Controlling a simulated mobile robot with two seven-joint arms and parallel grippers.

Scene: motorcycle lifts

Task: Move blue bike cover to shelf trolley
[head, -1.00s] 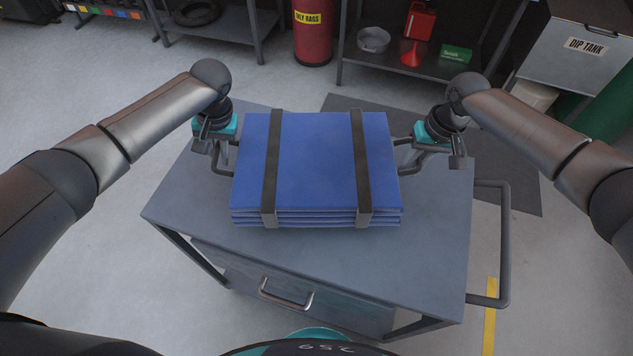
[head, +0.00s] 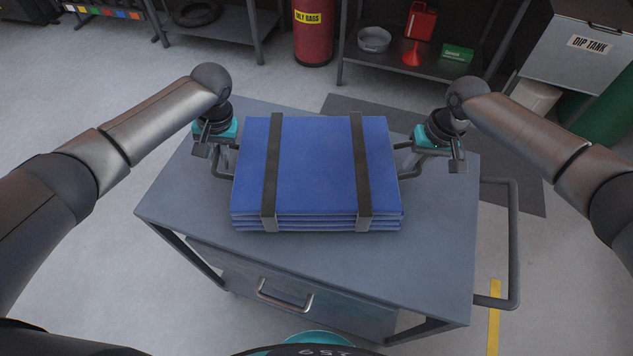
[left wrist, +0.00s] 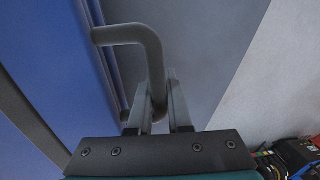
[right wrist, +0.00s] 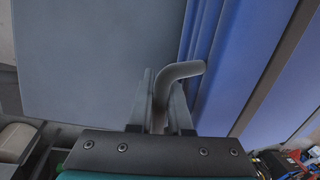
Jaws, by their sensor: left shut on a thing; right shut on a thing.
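The blue bike cover (head: 316,170) is a folded stack with two dark straps, seen over the top of the grey shelf trolley (head: 430,260). It looks level. I cannot tell whether its underside touches the trolley top. My left gripper (head: 220,160) is shut on the bent grey handle at the cover's left side. That handle (left wrist: 135,34) shows between the fingers in the left wrist view. My right gripper (head: 412,160) is shut on the right side handle (right wrist: 182,72), seen in the right wrist view. The fingertips are partly hidden in the head view.
The trolley has a drawer with a metal handle (head: 285,295) in front and a push bar (head: 514,240) on the right. Bare trolley top shows around the cover. Behind stand a red drum (head: 313,35), a shelf with a red funnel (head: 411,56), and a dip tank (head: 590,42).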

